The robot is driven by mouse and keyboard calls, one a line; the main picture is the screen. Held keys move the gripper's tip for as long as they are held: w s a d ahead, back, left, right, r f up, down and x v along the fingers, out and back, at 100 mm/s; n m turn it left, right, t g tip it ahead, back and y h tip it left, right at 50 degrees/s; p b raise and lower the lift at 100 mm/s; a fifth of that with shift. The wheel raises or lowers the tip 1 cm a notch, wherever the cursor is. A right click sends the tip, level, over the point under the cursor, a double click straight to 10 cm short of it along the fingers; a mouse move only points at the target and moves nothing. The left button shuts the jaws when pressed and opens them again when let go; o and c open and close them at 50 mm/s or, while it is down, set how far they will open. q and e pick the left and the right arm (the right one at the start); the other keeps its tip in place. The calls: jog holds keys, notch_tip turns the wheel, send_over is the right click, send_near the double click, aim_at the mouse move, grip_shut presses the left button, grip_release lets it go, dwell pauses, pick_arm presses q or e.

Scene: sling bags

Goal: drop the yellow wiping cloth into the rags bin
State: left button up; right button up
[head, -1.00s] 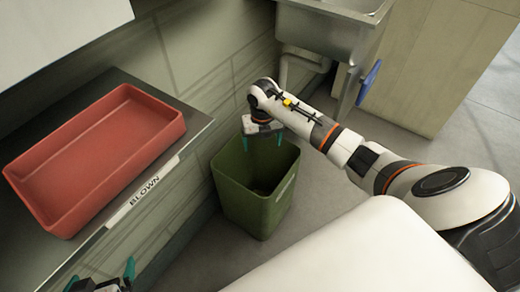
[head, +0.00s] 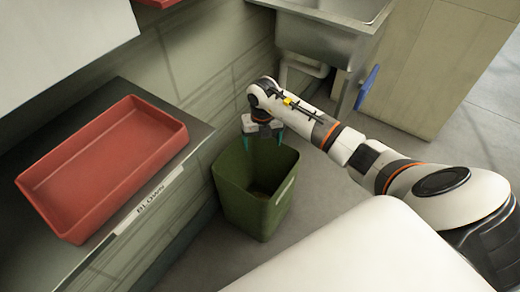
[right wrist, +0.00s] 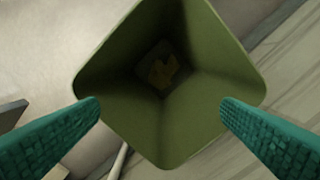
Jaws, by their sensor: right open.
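The yellow wiping cloth (right wrist: 163,72) lies at the bottom of the green bin (right wrist: 205,110) in the right wrist view, partly in shadow. In the head view the bin (head: 245,208) stands upright on the floor, and the cloth inside it cannot be made out. No lettering that says rags can be read on it. My right gripper (head: 263,142) is over the bin's mouth, fingers pointing down, open and empty. In the right wrist view its two teal fingers (right wrist: 159,106) are wide apart with nothing between them. My left gripper is not in view.
A red tray (head: 105,170) sits on the dark counter (head: 48,262), whose edge has a label reading BLOWN. A metal sink (head: 325,35) with pipework is behind the bin. A blue object (head: 368,88) is beside the sink. Grey floor (head: 325,190) is free right of the bin.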

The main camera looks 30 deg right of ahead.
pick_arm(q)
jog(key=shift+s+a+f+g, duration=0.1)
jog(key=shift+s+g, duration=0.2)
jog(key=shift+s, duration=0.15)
pick_arm(e)
jog(key=shift+r, duration=0.1)
pick_arm(q)
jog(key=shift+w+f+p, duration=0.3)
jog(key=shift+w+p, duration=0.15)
jog(key=shift+p, duration=0.9)
pick_arm(e)
notch_tip(320, 180, up, 12)
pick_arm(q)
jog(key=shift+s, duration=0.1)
pick_arm(e)
jog(key=shift+s, duration=0.1)
